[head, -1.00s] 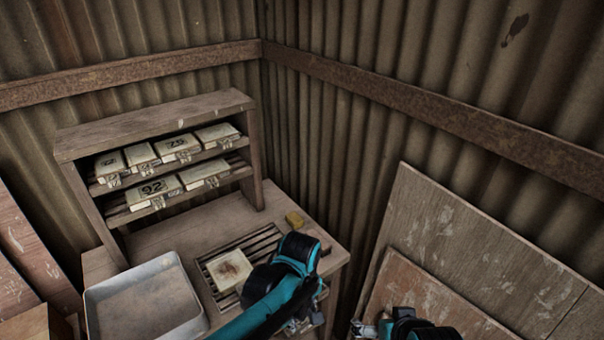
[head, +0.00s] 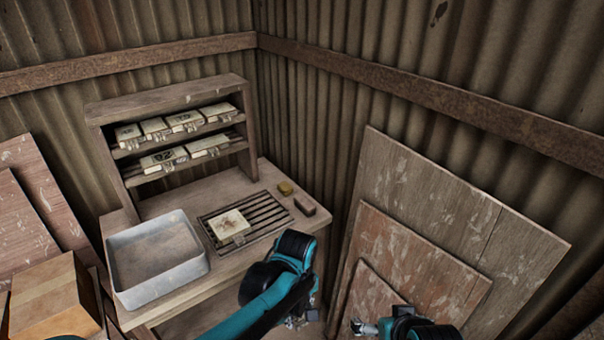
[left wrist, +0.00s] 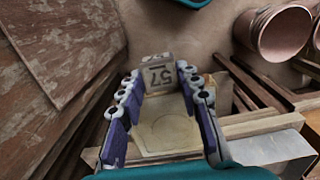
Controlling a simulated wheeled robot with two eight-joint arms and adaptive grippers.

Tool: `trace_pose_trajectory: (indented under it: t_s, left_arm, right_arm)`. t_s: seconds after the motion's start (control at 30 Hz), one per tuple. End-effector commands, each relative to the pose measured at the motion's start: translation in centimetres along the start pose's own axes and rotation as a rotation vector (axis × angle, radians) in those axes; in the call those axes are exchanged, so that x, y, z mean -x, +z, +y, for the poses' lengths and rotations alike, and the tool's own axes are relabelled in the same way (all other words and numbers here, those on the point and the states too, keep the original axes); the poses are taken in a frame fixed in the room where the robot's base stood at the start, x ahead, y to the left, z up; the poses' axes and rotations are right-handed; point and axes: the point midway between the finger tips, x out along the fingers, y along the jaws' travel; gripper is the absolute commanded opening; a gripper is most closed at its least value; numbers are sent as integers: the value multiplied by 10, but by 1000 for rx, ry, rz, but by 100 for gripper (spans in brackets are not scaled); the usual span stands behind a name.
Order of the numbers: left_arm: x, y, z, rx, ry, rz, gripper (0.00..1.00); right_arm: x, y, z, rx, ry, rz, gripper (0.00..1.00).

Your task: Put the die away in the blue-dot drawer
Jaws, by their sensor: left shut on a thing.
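My left gripper (head: 302,318) is low in front of the table's right front corner in the head view, partly hidden by its own arm. In the left wrist view my left gripper (left wrist: 158,85) is shut on the die (left wrist: 160,130), a pale slab with a faint ring on its face. A tag reading 57 (left wrist: 157,75) shows at its far end, between the fingertips. The die is hidden in the head view. My right gripper (head: 364,328) is at the bottom edge, small and partly cut off. I make out no blue dot or drawer for certain.
A table (head: 180,292) holds a shelf (head: 165,102) with several numbered slabs, a grey tray (head: 190,268), a slatted rack (head: 268,222) with a stained tile (head: 230,226), a yellow sponge (head: 286,188) and a dark block (head: 305,205).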

Motion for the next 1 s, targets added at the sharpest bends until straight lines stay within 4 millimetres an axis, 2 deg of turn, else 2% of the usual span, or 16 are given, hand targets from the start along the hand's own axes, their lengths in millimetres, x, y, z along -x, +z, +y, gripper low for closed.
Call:
trace_pose_trajectory:
  t_s: [0.27, 0.47, 0.8, 1.0]
  left_arm:
    - [-13, -31, -14, -103, 0, 1, 0]
    - [-29, -62, -33, -224, 0, 1, 0]
    - [-65, -127, -91, -510, 1, 1, 0]
    - [-74, -140, -106, -592, 1, 1, 0]
  right_arm:
    - [0, 0, 0, 0, 0, 0, 100]
    - [0, 0, 0, 0, 0, 0, 100]
    - [0, 0, 0, 0, 0, 0, 100]
    - [0, 0, 0, 0, 0, 0, 100]
